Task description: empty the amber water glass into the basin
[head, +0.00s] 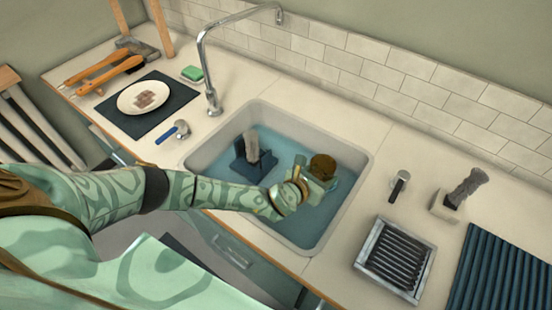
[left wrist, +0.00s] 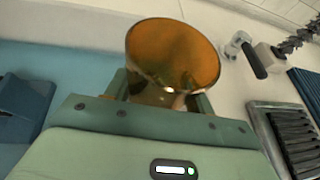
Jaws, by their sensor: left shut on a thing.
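The amber glass (head: 322,164) is held above the basin (head: 357,170), toward its right side. My left gripper (head: 316,180) is shut on it. In the left wrist view the glass (left wrist: 172,55) stands out beyond the fingers (left wrist: 160,108), its wide round end turned partly toward the camera. It looks translucent orange; I cannot tell how much water is in it or its exact tilt. The basin is grey-rimmed with a blue inside. My right gripper is not in view.
A dark blue holder (head: 250,165) with a grey upright piece stands in the basin, left of my gripper. A tall tap (head: 205,65) rises behind the basin's left. A plate (head: 143,97) lies on the left counter. A slatted tray (head: 396,258) and blue ribbed mat (head: 500,275) lie right.

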